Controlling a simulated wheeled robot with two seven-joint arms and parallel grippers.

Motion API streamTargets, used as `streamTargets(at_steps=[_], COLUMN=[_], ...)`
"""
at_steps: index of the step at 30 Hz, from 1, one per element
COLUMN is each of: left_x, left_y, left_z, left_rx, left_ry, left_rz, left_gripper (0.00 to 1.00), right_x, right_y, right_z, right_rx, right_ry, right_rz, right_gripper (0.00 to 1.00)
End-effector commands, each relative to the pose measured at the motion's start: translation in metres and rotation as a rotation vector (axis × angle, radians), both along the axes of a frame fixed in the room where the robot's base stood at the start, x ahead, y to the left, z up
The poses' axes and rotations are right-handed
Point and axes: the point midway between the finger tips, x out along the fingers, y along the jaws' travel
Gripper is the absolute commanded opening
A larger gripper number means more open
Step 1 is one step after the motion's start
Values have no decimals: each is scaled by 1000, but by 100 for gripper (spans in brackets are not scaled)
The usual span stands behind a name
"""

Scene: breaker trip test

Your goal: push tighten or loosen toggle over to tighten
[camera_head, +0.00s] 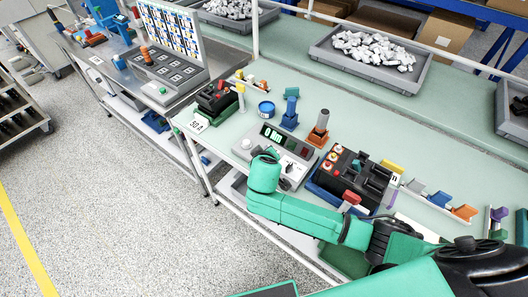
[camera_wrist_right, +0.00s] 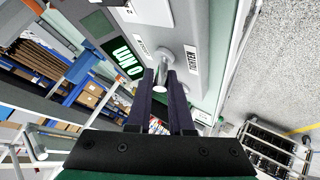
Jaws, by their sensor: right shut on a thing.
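The grey tester box (camera_head: 266,144) with a lit "0 Nm" display (camera_head: 273,134) stands on the bench in the head view. My right arm reaches over its front, and the green wrist hides part of the panel. In the right wrist view, my right gripper (camera_wrist_right: 167,80) has its dark fingers closed around the silver toggle (camera_wrist_right: 164,58) on the grey panel. Small printed labels sit on both sides of the toggle, too small to read surely. The display (camera_wrist_right: 126,58) also shows there, left of the toggle. Which way the toggle leans cannot be told. My left gripper is out of view.
A black breaker unit (camera_head: 350,176) with red and yellow buttons stands right of the tester. A grey bin of white parts (camera_head: 370,62) is farther back.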

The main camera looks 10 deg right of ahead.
Motion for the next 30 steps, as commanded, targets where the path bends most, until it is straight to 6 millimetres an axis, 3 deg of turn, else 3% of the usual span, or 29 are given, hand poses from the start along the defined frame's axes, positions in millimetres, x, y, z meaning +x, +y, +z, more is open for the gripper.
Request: streamTargets(at_steps=[5, 6, 20, 30], left_x=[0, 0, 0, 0], left_y=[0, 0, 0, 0], left_z=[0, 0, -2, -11], left_rx=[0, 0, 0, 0], left_ry=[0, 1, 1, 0], left_rz=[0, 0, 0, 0], left_gripper=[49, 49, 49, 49], right_x=[1, 1, -9, -67], right_y=[1, 1, 3, 16], right_z=[1, 1, 7, 55], right_rx=[1, 1, 4, 8], right_ry=[-2, -2, 0, 1], right_rz=[4, 4, 3, 3], right_gripper=[0, 31, 31, 31])
